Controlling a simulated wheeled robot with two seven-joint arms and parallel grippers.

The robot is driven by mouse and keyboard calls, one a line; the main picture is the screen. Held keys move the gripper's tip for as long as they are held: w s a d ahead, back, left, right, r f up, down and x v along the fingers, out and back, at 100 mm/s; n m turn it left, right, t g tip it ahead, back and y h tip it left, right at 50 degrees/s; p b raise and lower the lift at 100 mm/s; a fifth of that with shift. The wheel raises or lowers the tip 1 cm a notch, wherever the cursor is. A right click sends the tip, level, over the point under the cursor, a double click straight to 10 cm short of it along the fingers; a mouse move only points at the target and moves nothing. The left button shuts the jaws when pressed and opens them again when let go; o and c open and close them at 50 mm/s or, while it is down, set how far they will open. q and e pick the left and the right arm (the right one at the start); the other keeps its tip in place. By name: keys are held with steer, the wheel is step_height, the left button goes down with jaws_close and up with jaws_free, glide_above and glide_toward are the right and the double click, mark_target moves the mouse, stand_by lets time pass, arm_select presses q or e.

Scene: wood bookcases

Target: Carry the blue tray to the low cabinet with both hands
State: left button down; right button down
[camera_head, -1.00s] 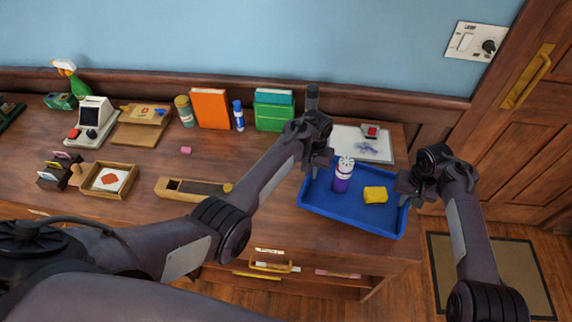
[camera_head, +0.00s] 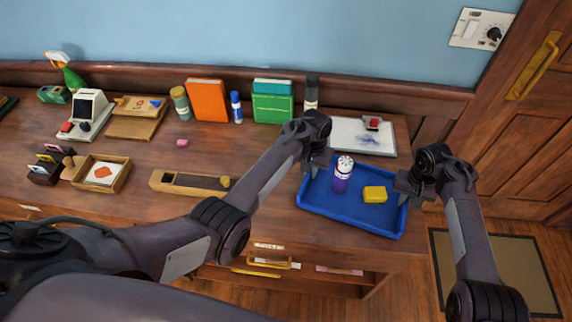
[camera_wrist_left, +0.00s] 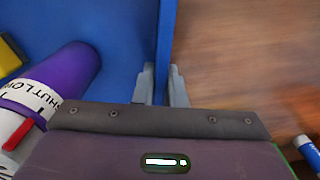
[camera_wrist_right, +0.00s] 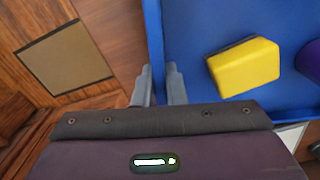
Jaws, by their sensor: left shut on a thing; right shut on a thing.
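The blue tray (camera_head: 345,219) is held between my two grippers over the right end of the wooden counter. A purple bottle with a white cap (camera_head: 342,176) stands in it, with a yellow block (camera_head: 375,194) to its right. My left gripper (camera_head: 312,168) is shut on the tray's left wall, which also shows between its fingers in the left wrist view (camera_wrist_left: 165,50). My right gripper (camera_head: 407,190) is shut on the right wall, seen too in the right wrist view (camera_wrist_right: 154,40). I see no low cabinet that I can identify for sure.
The counter (camera_head: 240,150) carries an orange book (camera_head: 207,101), a green box (camera_head: 272,108), a wooden tool (camera_head: 190,184) and a white pad (camera_head: 350,137) behind the tray. A slightly open drawer (camera_head: 270,262) is in front. A door (camera_head: 530,120) and floor mat (camera_head: 490,272) are at right.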

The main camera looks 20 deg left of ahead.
arm_select(q)
steer(key=shift+f, duration=0.45)
arm_select(e)
steer(key=shift+f, duration=0.45)
arm_select(q)
steer(key=c, duration=1.5)
jaws_free()
steer(key=shift+s+r, duration=0.1)
steer(key=shift+r, duration=0.1)
arm_select(e)
steer(key=c, duration=1.5)
jaws_free()
steer(key=shift+s+r, duration=0.1)
steer(key=shift+r, duration=0.1)
arm_select(q)
steer(key=shift+r, duration=0.1)
steer(key=shift+r, duration=0.35)
step_height(320, 180, up, 6)
steer(key=shift+r, duration=0.25)
arm_select(e)
steer(key=shift+r, duration=0.15)
step_height(320, 180, up, 12)
steer(key=shift+f, duration=0.15)
